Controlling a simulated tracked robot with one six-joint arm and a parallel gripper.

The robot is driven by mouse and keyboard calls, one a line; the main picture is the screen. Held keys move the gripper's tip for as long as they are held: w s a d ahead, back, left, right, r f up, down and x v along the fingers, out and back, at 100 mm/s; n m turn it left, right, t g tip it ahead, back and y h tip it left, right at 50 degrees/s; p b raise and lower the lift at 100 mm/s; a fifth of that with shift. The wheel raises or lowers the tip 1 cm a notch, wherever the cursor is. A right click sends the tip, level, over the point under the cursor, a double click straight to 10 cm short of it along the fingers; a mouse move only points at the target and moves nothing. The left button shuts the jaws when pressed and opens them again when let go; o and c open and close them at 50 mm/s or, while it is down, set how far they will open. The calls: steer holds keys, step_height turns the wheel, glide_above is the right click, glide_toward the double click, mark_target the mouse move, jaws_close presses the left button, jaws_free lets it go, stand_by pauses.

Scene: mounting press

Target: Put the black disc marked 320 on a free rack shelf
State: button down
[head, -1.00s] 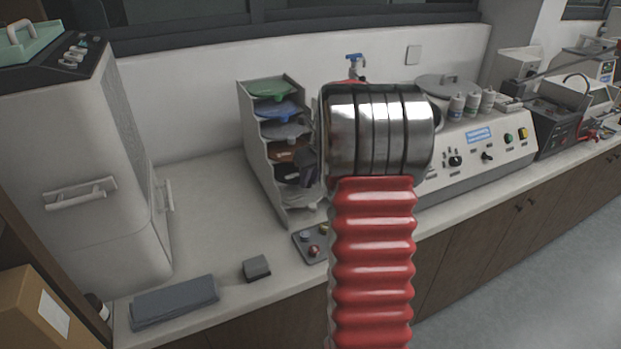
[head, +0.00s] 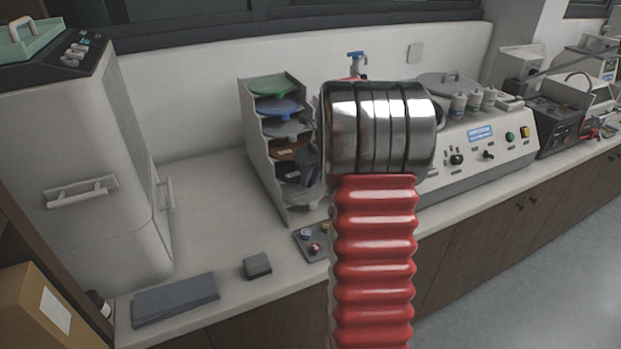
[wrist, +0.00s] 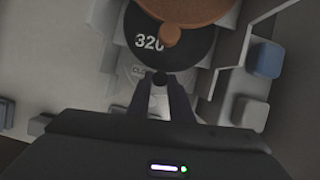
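The black disc marked 320 (wrist: 180,48) lies in the rack (head: 262,165), under a brown disc (wrist: 190,8), which hides part of it. In the head view the black disc (head: 290,173) shows at the rack's shelf below the brown one. In the head view my gripper (head: 311,160) is mostly hidden behind my own arm. A pale disc with lettering (wrist: 143,75) lies below the black one.
Green (head: 274,85), blue (head: 277,106) and grey (head: 285,129) discs fill the upper shelves. A panel with coloured knobs (head: 312,243) lies in front of the rack. A white machine (head: 480,150) stands to the right. Bench is clear left of the rack.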

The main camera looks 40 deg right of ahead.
steer(key=c, duration=1.5)
jaws_free()
steer(key=shift+r, duration=0.1)
steer(key=v, duration=1.3)
steer(key=shift+r, duration=0.25)
steer(key=shift+n, duration=0.3)
